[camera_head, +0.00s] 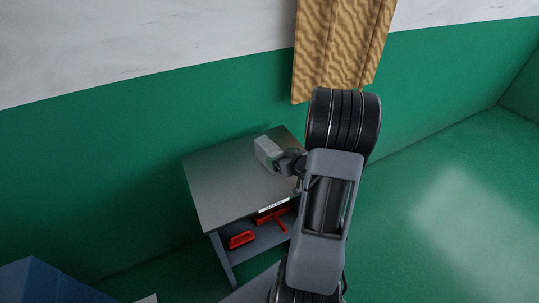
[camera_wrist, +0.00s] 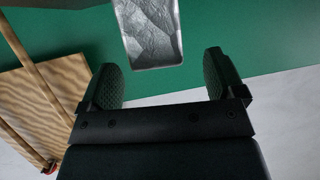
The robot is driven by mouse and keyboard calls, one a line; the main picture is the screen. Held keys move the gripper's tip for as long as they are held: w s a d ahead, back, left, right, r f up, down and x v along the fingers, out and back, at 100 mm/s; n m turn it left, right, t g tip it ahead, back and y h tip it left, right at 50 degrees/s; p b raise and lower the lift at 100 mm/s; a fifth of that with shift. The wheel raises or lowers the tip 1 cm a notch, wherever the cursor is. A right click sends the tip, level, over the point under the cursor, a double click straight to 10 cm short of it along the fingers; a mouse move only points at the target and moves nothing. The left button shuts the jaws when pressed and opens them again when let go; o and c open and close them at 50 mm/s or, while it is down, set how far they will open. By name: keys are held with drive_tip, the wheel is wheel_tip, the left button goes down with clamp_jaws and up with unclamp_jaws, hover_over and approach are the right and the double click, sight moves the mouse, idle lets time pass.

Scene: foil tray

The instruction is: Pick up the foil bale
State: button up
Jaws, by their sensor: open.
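The foil bale (camera_head: 268,152) is a grey block at the back right part of the grey table top (camera_head: 228,178). In the wrist view the bale (camera_wrist: 148,32) has a crinkled silver face and is cut off by the top edge. My gripper (camera_head: 287,163) is close beside the bale on its right in the head view. In the wrist view my gripper (camera_wrist: 160,62) is open, with its two dark pads apart and nothing held. The bale's near end lies around the fingertips, nearer the left one; contact cannot be told.
Red items (camera_head: 242,239) lie on the shelf under the table. A blue box-like thing (camera_head: 50,282) is at the lower left. The table's front left is clear.

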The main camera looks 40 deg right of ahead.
sight(274, 153)
drive_tip(key=shift+p+x, duration=0.45)
drive_tip(key=shift+x, duration=2.2)
drive_tip(key=shift+d, duration=0.2)
drive_tip(key=c, duration=1.2)
